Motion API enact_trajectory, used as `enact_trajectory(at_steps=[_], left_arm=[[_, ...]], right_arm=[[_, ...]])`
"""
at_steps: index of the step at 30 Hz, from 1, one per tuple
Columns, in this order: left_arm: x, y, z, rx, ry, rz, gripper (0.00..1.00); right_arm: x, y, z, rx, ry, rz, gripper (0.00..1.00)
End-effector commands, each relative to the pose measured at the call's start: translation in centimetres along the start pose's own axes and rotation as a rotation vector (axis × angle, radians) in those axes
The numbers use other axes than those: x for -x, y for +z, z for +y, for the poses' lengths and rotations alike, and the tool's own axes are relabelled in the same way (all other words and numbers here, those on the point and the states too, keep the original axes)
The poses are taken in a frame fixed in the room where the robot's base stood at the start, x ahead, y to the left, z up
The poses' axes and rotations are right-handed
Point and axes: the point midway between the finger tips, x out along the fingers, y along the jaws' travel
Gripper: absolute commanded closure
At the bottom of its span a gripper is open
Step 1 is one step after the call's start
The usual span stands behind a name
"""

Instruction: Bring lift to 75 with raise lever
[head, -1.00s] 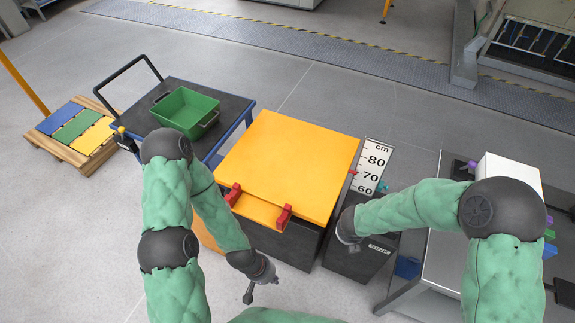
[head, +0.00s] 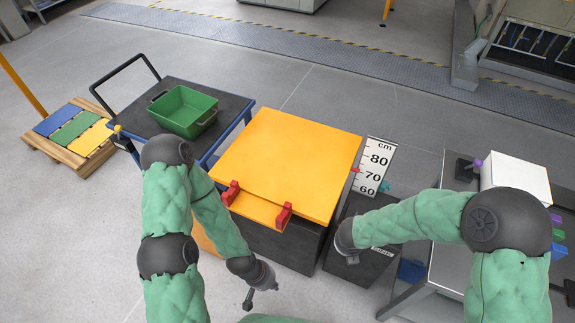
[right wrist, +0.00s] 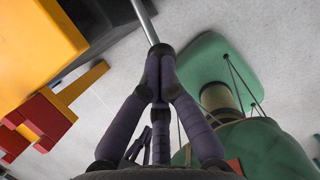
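The lift has an orange top (head: 285,160) on a dark body, with red-handled parts on its front edge. A white cm scale (head: 376,165) stands at its right, marked 80, 70 and 60. A small red pointer (head: 355,169) at the lift's right edge sits slightly above the 70 figure. In the right wrist view, a thin metal lever rod (right wrist: 144,20) runs into the fingertips of my right gripper (right wrist: 160,55), which looks shut on its end. In the head view my right arm hides that gripper. My left gripper (head: 262,292) hangs empty in front of the lift, its fingers apart.
A cart (head: 235,105) with a green bin (head: 183,124) stands left of the lift. A pallet with coloured panels (head: 75,130) lies farther left. A metal table (head: 450,225) with a white box (head: 515,178) is at the right. A dark box (head: 365,265) stands below the scale.

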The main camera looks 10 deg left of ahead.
Motion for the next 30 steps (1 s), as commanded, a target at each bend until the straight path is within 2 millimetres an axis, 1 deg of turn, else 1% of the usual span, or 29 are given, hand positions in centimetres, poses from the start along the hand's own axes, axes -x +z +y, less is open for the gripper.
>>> enact_trajectory(at_steps=[5, 24, 30], left_arm=[[-0.3, 0.0, -0.1, 0.0, 0.0, 0.0, 1.0], [-3.8, -0.1, -1.4, 0.0, 0.0, 0.0, 1.0], [-3.8, -0.1, -1.4, 0.0, 0.0, 0.0, 1.0]], right_arm=[[-0.3, -0.2, 0.0, 0.0, 0.0, 0.001, 1.0], [-3.4, -2.2, 0.0, 0.001, 0.0, 0.0, 1.0], [-3.4, -2.3, 0.0, 0.0, 0.0, 0.0, 1.0]])
